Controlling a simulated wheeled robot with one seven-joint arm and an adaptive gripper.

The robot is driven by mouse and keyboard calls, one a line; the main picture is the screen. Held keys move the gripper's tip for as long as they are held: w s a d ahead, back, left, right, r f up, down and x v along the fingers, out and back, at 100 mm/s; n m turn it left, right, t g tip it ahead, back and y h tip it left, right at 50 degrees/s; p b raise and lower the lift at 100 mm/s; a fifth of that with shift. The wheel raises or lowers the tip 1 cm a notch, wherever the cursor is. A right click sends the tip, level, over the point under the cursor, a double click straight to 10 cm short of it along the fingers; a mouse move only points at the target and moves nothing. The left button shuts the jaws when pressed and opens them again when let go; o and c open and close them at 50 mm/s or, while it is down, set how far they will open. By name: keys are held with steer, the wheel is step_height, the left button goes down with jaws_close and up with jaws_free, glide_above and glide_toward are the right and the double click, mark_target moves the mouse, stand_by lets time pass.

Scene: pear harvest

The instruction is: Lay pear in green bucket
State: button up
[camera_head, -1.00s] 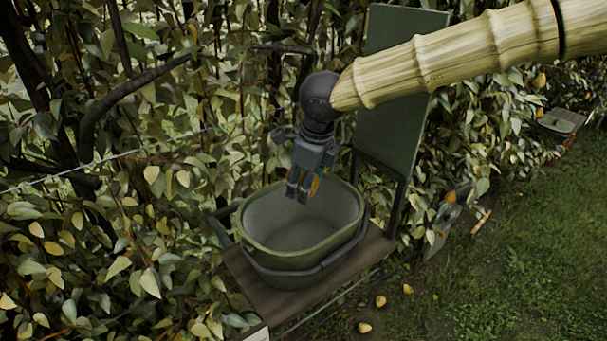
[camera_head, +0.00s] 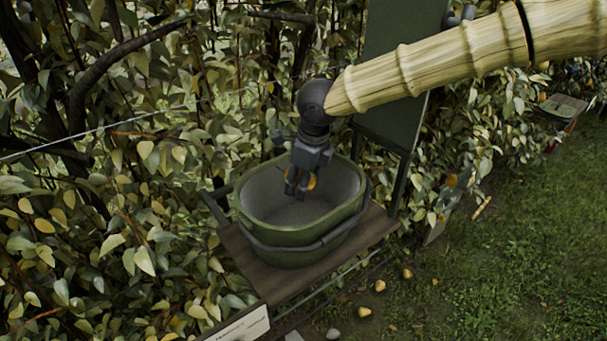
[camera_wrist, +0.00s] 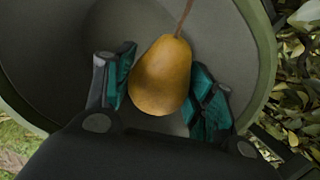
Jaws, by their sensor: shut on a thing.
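A yellow-brown pear (camera_wrist: 160,76) with its stem sits between the two teal-padded fingers of my gripper (camera_wrist: 158,98) in the wrist view. My gripper is shut on it. In the head view my gripper (camera_head: 299,188) hangs over the green bucket (camera_head: 283,236), with its fingertips within the bucket's opening. Only a small orange part of the pear (camera_head: 311,182) shows there beside the fingers. The bucket's grey inside lies behind the pear in the wrist view. I cannot tell how far the pear is above the bucket's floor.
The bucket stands on a wooden shelf (camera_head: 262,279) with a dark green panel (camera_head: 385,125) behind it. Dense leafy branches fill the left and back. A few fallen pears (camera_head: 379,286) lie on the grass at the right, which is mostly open.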

mark_target(301, 226)
steer(key=shift+d+f, duration=0.1)
steer(key=shift+f, duration=0.25)
steer(key=shift+s+f, duration=0.3)
steer(key=shift+s, duration=0.2)
steer(key=shift+f+b, duration=0.35)
steer(key=shift+x, duration=0.9)
steer(key=x, duration=0.1)
steer(key=b+x, duration=0.1)
steer(key=x, duration=0.1)
steer(key=shift+s+d+f, duration=0.15)
steer(key=shift+d+f, duration=0.15)
steer(key=shift+s+d+b+x, duration=0.2)
steer(key=shift+b+x, duration=0.2)
steer(key=shift+x, duration=0.6)
steer(key=shift+s+d+b+x, duration=0.15)
steer(key=shift+b+x, duration=0.2)
steer(key=shift+x, duration=0.6)
steer(key=shift+s+a+f, duration=0.1)
steer(key=shift+f, duration=0.45)
steer(key=o, duration=1.2)
